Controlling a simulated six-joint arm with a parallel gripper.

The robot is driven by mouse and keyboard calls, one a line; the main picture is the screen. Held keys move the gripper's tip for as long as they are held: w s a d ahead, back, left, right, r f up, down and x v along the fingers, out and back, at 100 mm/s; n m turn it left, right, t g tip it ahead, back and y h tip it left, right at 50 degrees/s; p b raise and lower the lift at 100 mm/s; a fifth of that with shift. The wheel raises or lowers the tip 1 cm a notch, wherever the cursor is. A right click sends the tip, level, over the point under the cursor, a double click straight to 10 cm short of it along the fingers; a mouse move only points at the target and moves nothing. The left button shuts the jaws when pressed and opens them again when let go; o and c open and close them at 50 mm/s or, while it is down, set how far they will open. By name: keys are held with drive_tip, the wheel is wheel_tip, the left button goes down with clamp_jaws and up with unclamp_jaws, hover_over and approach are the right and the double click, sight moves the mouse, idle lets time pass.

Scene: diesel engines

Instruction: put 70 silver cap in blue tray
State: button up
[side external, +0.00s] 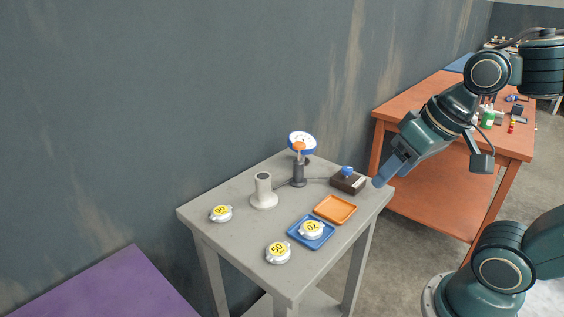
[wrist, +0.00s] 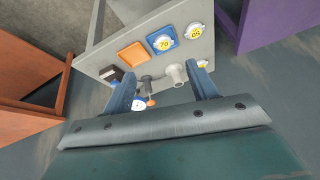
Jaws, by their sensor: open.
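The silver cap with a yellow 70 label (side external: 312,229) lies in the blue tray (side external: 306,242) on the grey table. The cap (wrist: 163,42) and the blue tray (wrist: 153,50) also show at the top of the wrist view. My gripper (side external: 381,180) is raised by the right corner of the table, apart from the cap and tray. In the wrist view its two fingers (wrist: 163,86) are spread with nothing held between them.
The silver 50 cap (side external: 278,252) and 90 cap (side external: 221,213) lie on the table. An orange tray (side external: 335,209) is behind the blue one.

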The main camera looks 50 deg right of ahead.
drive_tip(key=shift+s+r+n, duration=0.15)
drive_tip(key=shift+s+n, duration=0.35)
drive_tip(key=shift+n, duration=0.1)
drive_tip(key=shift+s+r+n, duration=0.15)
drive_tip(key=shift+s+n, duration=0.35)
drive_tip(key=shift+n, duration=0.1)
